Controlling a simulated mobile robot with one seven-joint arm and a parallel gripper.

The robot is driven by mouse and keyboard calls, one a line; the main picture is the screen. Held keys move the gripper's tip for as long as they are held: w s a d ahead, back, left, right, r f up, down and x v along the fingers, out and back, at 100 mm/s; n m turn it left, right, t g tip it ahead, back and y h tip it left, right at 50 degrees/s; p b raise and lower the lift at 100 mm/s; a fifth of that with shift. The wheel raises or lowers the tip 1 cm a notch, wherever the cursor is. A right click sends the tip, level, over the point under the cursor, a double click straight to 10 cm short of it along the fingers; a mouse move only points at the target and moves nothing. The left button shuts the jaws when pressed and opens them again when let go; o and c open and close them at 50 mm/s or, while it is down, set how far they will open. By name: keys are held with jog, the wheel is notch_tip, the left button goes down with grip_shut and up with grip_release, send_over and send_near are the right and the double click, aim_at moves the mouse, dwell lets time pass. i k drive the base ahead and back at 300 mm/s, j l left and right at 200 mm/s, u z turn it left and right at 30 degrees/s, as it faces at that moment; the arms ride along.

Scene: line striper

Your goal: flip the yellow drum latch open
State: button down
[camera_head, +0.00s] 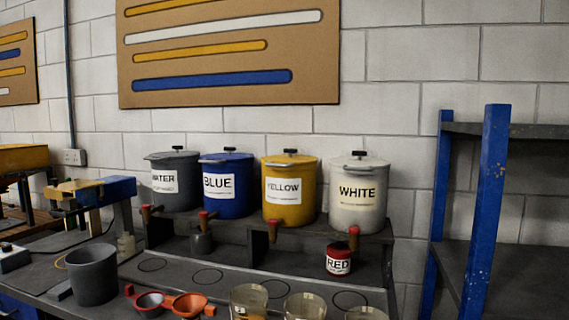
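The yellow drum (283,214) stands upright on the dark raised shelf, between the blue drum (223,209) and the white drum (356,217). It has a white label reading YELLOW. Its lid (290,159) is on, with a dark handle (289,151) on top. A tap with a red end (273,224) sits low at its front. I cannot make out a separate latch on the drum at this size. My gripper does not show in this view.
A grey water drum (175,194) stands at the left of the row. A blue-framed rack (485,210) stands at right.

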aim_at(290, 151)
jog(key=i+j+z, duration=0.15)
jog(key=j, duration=0.25)
jog(key=i+j+z, duration=0.1)
jog(key=j, duration=0.3)
jog(key=i+j+z, duration=0.15)
jog(key=j, duration=0.3)
jog(key=j+z, duration=0.1)
jog(key=j, duration=0.3)
